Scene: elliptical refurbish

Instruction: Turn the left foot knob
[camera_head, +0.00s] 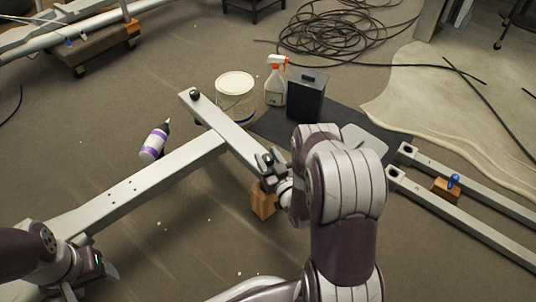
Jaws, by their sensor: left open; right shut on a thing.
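A pale metal frame (143,178) has a long beam that meets a crossbar (222,124). One dark foot knob (195,94) stands on the far left end of the crossbar, with nothing touching it. Another dark foot knob (266,159) is at the near right end. My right gripper (276,170) is shut at that near right end, apparently on this knob; my arm hides part of the contact. My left gripper (102,271) is open and empty at the lower left, beside the near end of the long beam and far from both knobs.
A wooden block (263,204) is under the crossbar's near end. A purple-and-white bottle (154,145) lies left of the beam. A white bucket (235,97), spray bottle (275,84) and dark box (306,97) stand behind. Metal rails (465,219) lie right.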

